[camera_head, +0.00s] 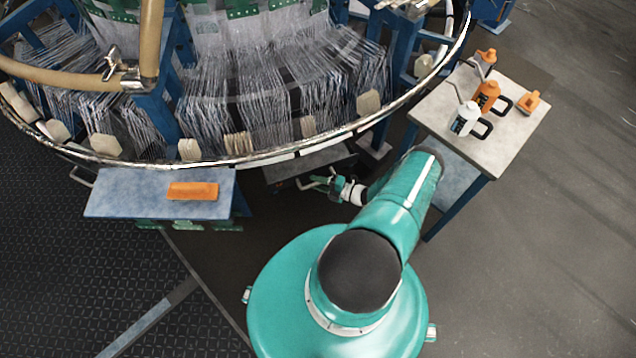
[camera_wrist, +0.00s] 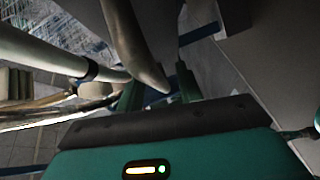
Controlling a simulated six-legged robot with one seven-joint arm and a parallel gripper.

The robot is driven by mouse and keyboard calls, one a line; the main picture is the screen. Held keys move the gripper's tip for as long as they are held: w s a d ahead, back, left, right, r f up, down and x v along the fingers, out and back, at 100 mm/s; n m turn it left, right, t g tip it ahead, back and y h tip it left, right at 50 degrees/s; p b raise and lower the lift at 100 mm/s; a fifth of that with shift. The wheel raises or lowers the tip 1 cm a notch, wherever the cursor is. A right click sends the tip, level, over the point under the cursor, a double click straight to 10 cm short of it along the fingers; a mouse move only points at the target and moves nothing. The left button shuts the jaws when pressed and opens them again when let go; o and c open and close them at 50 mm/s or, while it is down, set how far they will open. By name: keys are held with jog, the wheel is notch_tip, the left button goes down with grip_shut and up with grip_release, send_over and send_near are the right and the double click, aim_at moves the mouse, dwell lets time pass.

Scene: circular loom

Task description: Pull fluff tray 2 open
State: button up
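A dark tray (camera_head: 283,184) sits low under the loom's ring, left of my gripper. I take it for fluff tray 2; no label is readable. A thin pale handle (camera_head: 305,186) stands out from its front. My gripper (camera_head: 322,182) is at this handle. In the wrist view, the two green fingers of my gripper (camera_wrist: 160,90) stand apart. A thick grey bent bar (camera_wrist: 135,45), seemingly the handle, reaches between them. Whether the fingers touch it is hard to tell. The tray's inside is hidden.
A side table (camera_head: 440,112) with several bottles stands right. The loom's metal ring (camera_head: 265,157) and hanging threads (camera_head: 290,85) are above the tray. Dark floor lies in front of it.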

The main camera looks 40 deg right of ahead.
jog(key=shift+w, duration=0.1)
grip_shut()
jog(key=s+a, duration=0.5)
jog(key=s, duration=0.8)
jog(key=s+a, duration=0.4)
jog(key=s, duration=0.8)
jog(key=shift+s+a, duration=0.35)
jog(key=shift+s, duration=0.1)
grip_release()
